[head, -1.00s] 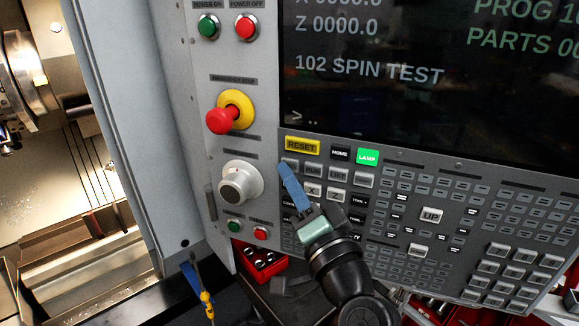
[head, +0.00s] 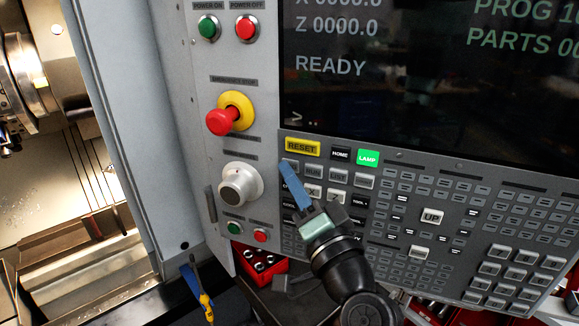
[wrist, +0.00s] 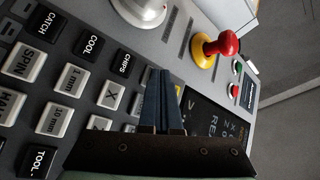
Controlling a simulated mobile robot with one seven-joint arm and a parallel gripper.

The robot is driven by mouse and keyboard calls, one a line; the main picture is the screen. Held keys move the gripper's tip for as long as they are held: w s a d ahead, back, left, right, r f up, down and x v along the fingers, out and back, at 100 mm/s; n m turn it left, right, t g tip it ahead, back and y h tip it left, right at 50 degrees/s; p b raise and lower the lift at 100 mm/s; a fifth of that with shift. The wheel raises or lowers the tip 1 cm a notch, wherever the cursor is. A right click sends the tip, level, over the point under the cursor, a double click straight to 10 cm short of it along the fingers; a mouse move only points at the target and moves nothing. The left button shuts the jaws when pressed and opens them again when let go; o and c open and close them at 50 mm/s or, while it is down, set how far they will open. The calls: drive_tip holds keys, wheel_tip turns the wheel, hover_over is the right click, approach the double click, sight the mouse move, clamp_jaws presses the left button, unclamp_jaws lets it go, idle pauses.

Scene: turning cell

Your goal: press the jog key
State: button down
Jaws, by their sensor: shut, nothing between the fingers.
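The control panel's keypad (head: 400,230) sits below the dark screen (head: 430,80). I cannot read JOG on any key. A row of grey keys lies under the yellow RESET key (head: 302,147), and its left key is partly hidden by my fingers. My gripper (head: 283,164) is shut and empty, its blue fingers pointing at the keypad's upper left. In the wrist view my gripper (wrist: 160,73) is near the CHIPS key (wrist: 124,63) and an X key (wrist: 109,95). I cannot tell whether the fingertips touch the panel. The screen reads READY.
A red emergency stop (head: 222,121) on a yellow collar and a grey knob (head: 238,186) stick out left of the keypad. Green and red buttons sit above and below them. A red tray (head: 262,262) lies under the panel. The machine's lit interior is at far left.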

drive_tip(key=shift+s, duration=0.15)
drive_tip(key=shift+s+a, duration=0.3)
drive_tip(key=shift+s, duration=0.25)
drive_tip(key=shift+s+a+p, duration=0.15)
drive_tip(key=shift+s+a, duration=0.2)
drive_tip(key=shift+s, duration=0.4)
drive_tip(key=shift+s+a+p, duration=0.15)
drive_tip(key=shift+s+a, duration=0.15)
drive_tip(key=shift+s, duration=0.5)
drive_tip(key=shift+s+a+p, duration=0.15)
drive_tip(key=shift+s+a, duration=0.2)
drive_tip(key=shift+s, duration=0.4)
drive_tip(key=s+r+n+t+h+b, duration=0.2)
drive_tip(key=s+r, duration=0.4)
drive_tip(key=r, duration=0.7)
drive_tip(key=s+r+n+t+h+b, duration=0.1)
drive_tip(key=s+r+n+t+h, duration=0.4)
drive_tip(key=r, duration=0.8)
drive_tip(key=shift+s+r+n+t+b, duration=0.3)
drive_tip(key=shift+s+r+t+b, duration=0.15)
drive_tip(key=shift+s, duration=0.25)
drive_tip(key=shift+a+f, duration=0.1)
drive_tip(key=shift+f, duration=0.1)
